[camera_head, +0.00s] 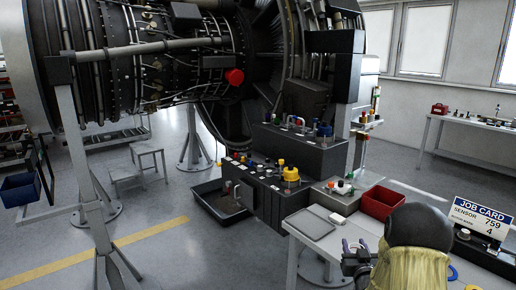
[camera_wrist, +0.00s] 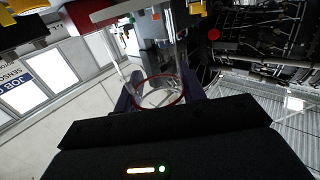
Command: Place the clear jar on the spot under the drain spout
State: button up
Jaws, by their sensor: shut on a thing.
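My gripper (camera_wrist: 160,90) is shut on a clear jar (camera_wrist: 162,103). The jar shows in the wrist view as see-through walls with a thin red ring, between two purple fingers. In the head view my gripper (camera_head: 355,251) is at the lower right, close to the front of the light worktable; the jar is too small and see-through there to make out well. A dark drip tray (camera_head: 208,193) lies on the floor beside the black stepped unit (camera_head: 268,203). I cannot clearly make out the drain spout or the spot under it.
The worktable (camera_head: 300,249) carries a grey flat tray (camera_head: 310,224) and a red bin (camera_head: 380,203). Several coloured caps and fittings stand on the black unit. A job card sign (camera_head: 482,218) stands at the right. The engine (camera_head: 150,60) hangs behind on stands. Floor at left is open.

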jog(key=s+a+f, duration=0.3)
jog(key=a+f, duration=0.4)
jog(key=f, duration=0.4)
jog(key=s+a+f+y+p, duration=0.1)
jog(key=s+a+f, duration=0.2)
jog(key=a+f, duration=0.4)
notch_tip(320, 180, down, 4)
jog(key=shift+s+a+r+n, duration=0.1)
jog(key=shift+s+a+n, duration=0.1)
jog(key=shift+a+n, duration=0.15)
jog(key=shift+s, duration=0.1)
jog(key=s+r, duration=0.1)
jog(key=s, duration=0.1)
jog(key=s+r, duration=0.1)
jog(key=s, duration=0.1)
jog(key=shift+s+r, duration=0.1)
jog(key=shift+r, duration=0.05)
